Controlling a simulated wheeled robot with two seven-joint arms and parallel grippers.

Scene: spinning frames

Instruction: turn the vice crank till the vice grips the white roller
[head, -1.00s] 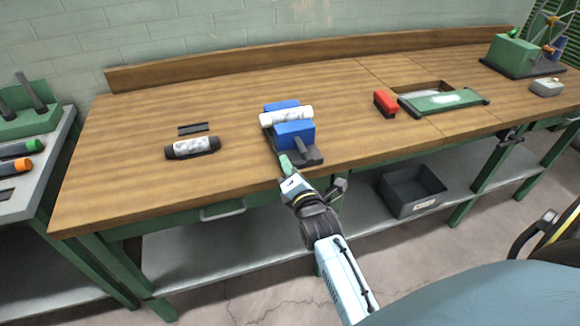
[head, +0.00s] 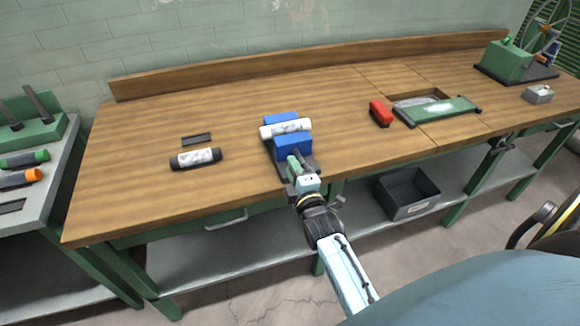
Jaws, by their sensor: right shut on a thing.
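The vice has a blue back jaw (head: 280,119) and a blue front jaw (head: 294,147) on a dark base near the bench's front edge. The white roller (head: 286,128) lies across between the jaws, with marbled grey marks. I cannot tell whether a gap is left between roller and front jaw. The vice crank's green handle (head: 293,163) stands in front of the front jaw. My right gripper (head: 297,183) is shut on this handle, reaching in from below; it hides part of the crank. My left gripper is not in view.
A second, black-ended roller (head: 196,159) and a dark flat bar (head: 196,139) lie left of the vice. A dark bin (head: 408,193) stands on the shelf below. The bench around the vice is clear.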

